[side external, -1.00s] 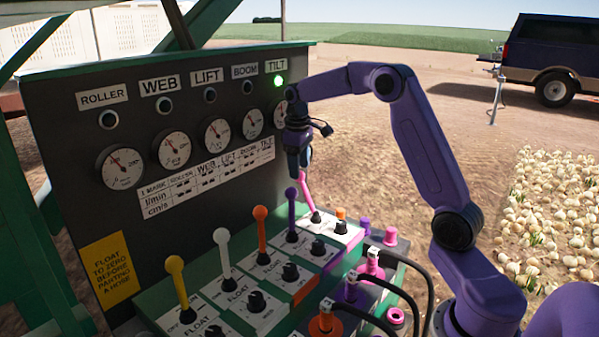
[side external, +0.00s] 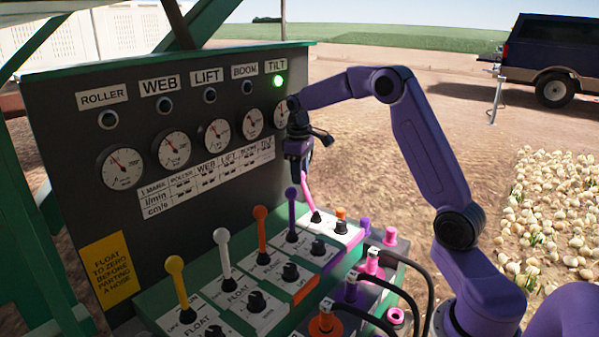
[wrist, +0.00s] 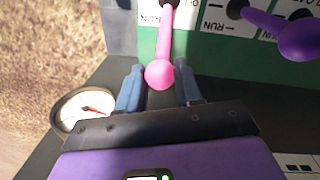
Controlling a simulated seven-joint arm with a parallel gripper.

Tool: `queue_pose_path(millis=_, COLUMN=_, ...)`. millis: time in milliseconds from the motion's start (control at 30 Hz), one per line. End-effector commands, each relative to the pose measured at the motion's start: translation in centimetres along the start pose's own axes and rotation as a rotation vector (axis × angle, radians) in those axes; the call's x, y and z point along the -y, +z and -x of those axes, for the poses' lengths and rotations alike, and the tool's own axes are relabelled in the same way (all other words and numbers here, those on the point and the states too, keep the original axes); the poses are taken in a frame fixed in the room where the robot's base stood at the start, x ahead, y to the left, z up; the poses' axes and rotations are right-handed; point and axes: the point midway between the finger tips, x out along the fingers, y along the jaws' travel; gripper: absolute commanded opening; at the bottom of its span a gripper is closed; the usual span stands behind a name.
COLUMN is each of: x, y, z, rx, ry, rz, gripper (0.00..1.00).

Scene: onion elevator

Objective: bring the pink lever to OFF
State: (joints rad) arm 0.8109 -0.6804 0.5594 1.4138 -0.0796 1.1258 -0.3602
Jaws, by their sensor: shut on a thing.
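The pink lever (side external: 309,197) rises from the white plate at the far right end of the lever row and leans toward the gauge panel. My gripper (side external: 301,174) is at its top end in the side view. In the wrist view, the lever's round pink knob (wrist: 159,75) sits between the two blue fingers of my gripper (wrist: 159,84), which is shut on it. The lever's plate (wrist: 150,15) shows only partly there, and I cannot read which mark the lever stands at.
A purple lever (side external: 292,215) stands just left of the pink one, followed by orange, white and yellow levers. The gauge panel (side external: 225,170) rises close behind. A green lamp (side external: 278,81) is lit under TILT. Hose couplings and black hoses (side external: 415,265) lie in front.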

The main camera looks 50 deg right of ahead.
Motion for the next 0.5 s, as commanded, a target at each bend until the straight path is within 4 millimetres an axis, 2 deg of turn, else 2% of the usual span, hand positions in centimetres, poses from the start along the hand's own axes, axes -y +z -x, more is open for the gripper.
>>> queue_pose_path(millis=500, x=0.7, y=2.9, z=1.1, rx=-0.200, ry=0.054, rz=-0.016, gripper=0.00)
